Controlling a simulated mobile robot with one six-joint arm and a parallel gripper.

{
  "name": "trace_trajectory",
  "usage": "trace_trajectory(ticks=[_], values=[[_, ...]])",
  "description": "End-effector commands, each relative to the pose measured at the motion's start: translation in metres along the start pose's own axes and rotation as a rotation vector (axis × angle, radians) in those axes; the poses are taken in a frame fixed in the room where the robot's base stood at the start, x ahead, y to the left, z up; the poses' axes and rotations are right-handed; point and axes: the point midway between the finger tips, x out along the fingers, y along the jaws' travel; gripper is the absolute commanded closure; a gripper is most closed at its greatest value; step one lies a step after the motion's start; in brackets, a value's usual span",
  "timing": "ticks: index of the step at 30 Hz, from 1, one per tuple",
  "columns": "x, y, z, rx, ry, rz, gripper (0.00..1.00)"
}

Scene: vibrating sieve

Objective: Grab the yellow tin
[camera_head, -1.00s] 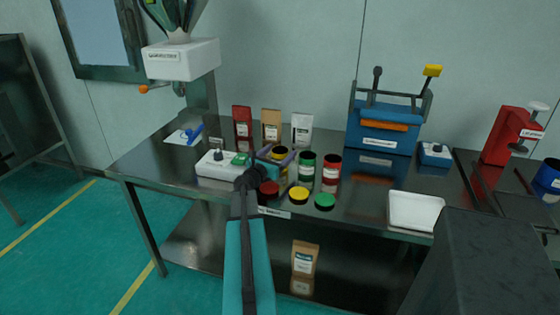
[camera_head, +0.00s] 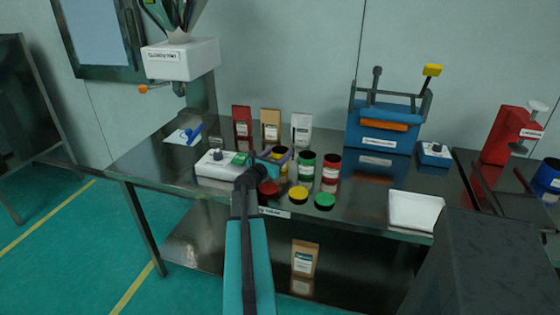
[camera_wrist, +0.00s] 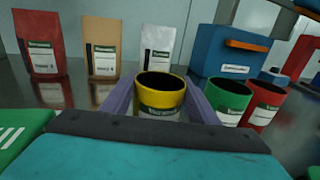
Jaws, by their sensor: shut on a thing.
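The yellow tin (camera_wrist: 160,98) is an open-topped can with a dark inside and a pale label. In the wrist view it stands upright between the two purple fingers of my gripper (camera_wrist: 158,105), which are shut on its sides. In the head view my gripper (camera_head: 279,156) reaches over the steel table, and the yellow tin (camera_head: 281,151) is partly hidden by the arm and fingers. I cannot tell whether its base is clear of the table.
A green tin (camera_wrist: 229,100) and a red tin (camera_wrist: 263,106) stand close on the right. Red, yellow (camera_head: 299,194) and green lids lie in front. Three bags (camera_head: 271,125) stand behind. A white scale (camera_head: 218,164) is left, and a white tray (camera_head: 416,210) is right.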

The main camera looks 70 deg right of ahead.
Motion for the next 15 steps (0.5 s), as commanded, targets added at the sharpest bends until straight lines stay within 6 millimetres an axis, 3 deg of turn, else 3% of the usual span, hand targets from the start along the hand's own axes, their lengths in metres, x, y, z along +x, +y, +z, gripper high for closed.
trace_trajectory(ticks=[8, 15], values=[[0.0, 0.0, 0.003, 0.001, 0.0, 0.0, 0.69], [0.0, 0.0, 0.017, 0.002, -0.001, 0.0, 0.69]])
